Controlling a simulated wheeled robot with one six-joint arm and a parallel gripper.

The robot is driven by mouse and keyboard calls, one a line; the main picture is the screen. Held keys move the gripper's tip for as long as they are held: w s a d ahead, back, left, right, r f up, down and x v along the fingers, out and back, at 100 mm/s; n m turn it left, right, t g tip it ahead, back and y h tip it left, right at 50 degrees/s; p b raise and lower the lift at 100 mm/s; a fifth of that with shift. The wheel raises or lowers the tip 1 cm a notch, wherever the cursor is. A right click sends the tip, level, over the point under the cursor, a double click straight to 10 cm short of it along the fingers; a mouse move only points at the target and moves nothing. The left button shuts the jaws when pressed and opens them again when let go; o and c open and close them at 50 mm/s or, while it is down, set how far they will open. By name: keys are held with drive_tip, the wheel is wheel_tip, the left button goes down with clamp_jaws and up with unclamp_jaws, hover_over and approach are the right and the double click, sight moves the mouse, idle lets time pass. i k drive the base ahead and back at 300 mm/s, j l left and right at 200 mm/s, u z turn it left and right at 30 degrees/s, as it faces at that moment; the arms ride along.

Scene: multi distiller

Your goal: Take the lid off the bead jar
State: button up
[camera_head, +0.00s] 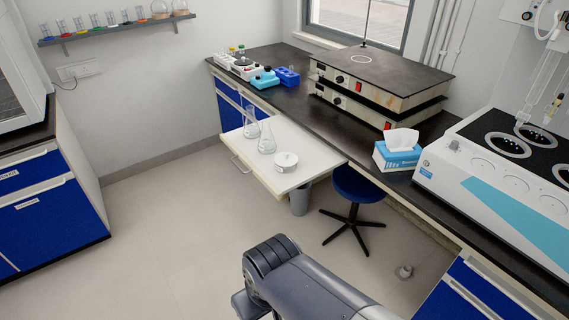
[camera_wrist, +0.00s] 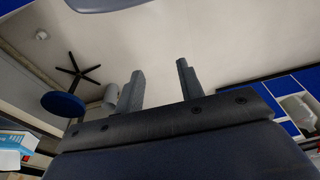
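A small round white jar (camera_head: 286,161) with a lid on top sits near the front right edge of the white pull-out board (camera_head: 308,171) in the head view. I take it to be the bead jar; its contents are hidden. My gripper (camera_wrist: 159,68) is open and empty in the wrist view, its two grey fingers apart over the floor. The jar does not show in the wrist view. My arm shows at the bottom of the head view, well apart from the jar.
Two glass flasks (camera_head: 266,140) stand on the board behind the jar. A blue stool (camera_head: 357,184) stands right of the board. A tissue box (camera_head: 397,155) and hot plates (camera_head: 375,75) are on the dark bench. The floor left of the board is clear.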

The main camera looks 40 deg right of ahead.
sight(283, 159)
drive_tip(key=i+l+u, duration=0.1)
drive_tip(key=l, duration=0.25)
drive_tip(key=i+l+u, duration=0.1)
drive_tip(key=l, duration=0.25)
drive_tip(key=i+l, duration=0.2)
drive_tip(key=l, duration=0.2)
drive_tip(key=i+l+u, duration=0.15)
drive_tip(key=l, duration=0.2)
drive_tip(key=i+l+u, duration=0.1)
drive_tip(key=l, duration=0.3)
drive_tip(key=i+l+u, duration=0.1)
drive_tip(key=l, duration=0.3)
